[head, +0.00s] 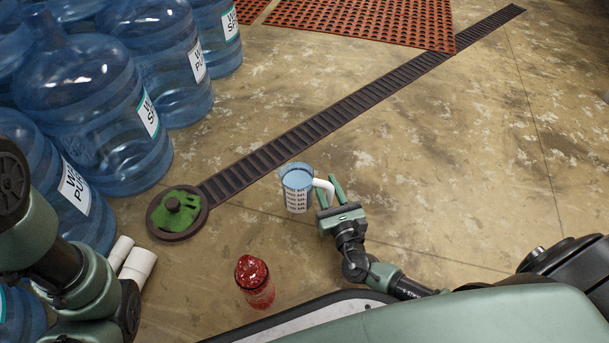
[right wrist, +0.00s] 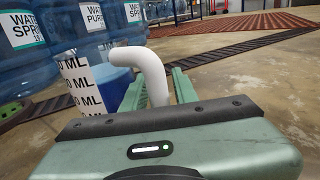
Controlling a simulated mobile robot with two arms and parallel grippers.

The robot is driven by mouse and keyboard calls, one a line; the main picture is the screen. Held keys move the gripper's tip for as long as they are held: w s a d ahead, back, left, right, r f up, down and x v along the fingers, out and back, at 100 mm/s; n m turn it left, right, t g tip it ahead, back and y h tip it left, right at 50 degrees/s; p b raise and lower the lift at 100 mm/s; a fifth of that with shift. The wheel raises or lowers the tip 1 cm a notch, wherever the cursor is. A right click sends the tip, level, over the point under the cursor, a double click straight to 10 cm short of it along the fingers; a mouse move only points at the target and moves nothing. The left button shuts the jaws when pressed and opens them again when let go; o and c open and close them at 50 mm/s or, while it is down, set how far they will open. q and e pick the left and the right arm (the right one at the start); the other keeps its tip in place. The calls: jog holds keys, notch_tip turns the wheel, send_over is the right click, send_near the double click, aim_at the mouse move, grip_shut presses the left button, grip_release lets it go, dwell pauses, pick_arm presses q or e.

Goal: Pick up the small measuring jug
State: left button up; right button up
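The small measuring jug (head: 297,196) is a white cup with dark ML markings, a blue inside and a white handle. It stands upright near the middle of the head view. My right gripper (head: 329,187) is at its right side, at the handle. In the right wrist view, the white handle (right wrist: 153,70) comes down between the two green fingers (right wrist: 158,88), which stand apart on either side of it. I see no clear grip on the handle. The jug's printed side (right wrist: 82,85) shows at left there. Only my left arm's links show; its gripper is out of view.
Large blue water bottles (head: 85,105) crowd the left. A dark drain strip (head: 330,115) crosses the floor to a round drain with a green patch (head: 178,236). A red bottle (head: 254,283) and white cylinders (head: 138,266) are nearer.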

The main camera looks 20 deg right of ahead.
jog(key=shift+w, duration=0.15)
grip_shut()
jog(key=shift+r, duration=0.1)
dwell(1.3)
